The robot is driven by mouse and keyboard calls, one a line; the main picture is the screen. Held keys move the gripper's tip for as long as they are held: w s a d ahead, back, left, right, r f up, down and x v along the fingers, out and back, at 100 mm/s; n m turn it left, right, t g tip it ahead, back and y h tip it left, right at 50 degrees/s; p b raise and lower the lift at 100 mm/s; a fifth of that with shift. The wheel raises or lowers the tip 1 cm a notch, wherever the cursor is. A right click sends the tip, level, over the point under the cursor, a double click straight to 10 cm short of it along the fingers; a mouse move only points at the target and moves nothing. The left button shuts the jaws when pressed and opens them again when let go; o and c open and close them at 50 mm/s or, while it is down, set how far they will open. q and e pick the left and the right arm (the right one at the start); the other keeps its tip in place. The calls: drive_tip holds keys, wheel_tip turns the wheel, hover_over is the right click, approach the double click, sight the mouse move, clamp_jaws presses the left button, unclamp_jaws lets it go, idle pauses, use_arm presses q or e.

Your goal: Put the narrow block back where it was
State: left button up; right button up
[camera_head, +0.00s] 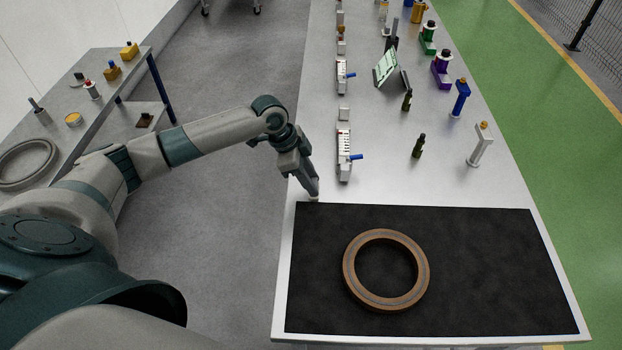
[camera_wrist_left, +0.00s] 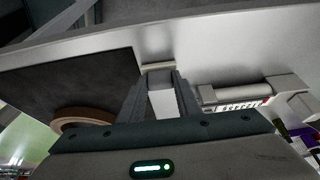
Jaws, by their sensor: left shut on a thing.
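My left gripper (camera_head: 314,193) is low over the left edge of the light table, by the back left corner of the black mat (camera_head: 480,260). In the left wrist view its fingers (camera_wrist_left: 160,78) are shut on a pale narrow block (camera_wrist_left: 162,104). In the head view the fingers mostly hide that block. I cannot tell whether the block touches the table. My right gripper is not in view.
A brown ring (camera_head: 348,270) lies on the mat. Bottles (camera_head: 417,148) and coloured fixtures (camera_head: 460,100) stand further right. A side table (camera_head: 95,75) is at left.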

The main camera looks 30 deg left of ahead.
use_arm(q)
drive_tip(key=shift+f, duration=0.1)
drive_tip(key=o, duration=1)
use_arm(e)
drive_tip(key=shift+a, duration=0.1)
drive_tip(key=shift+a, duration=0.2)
use_arm(q)
drive_tip(key=b+v, duration=0.3)
drive_tip(key=v, duration=0.9)
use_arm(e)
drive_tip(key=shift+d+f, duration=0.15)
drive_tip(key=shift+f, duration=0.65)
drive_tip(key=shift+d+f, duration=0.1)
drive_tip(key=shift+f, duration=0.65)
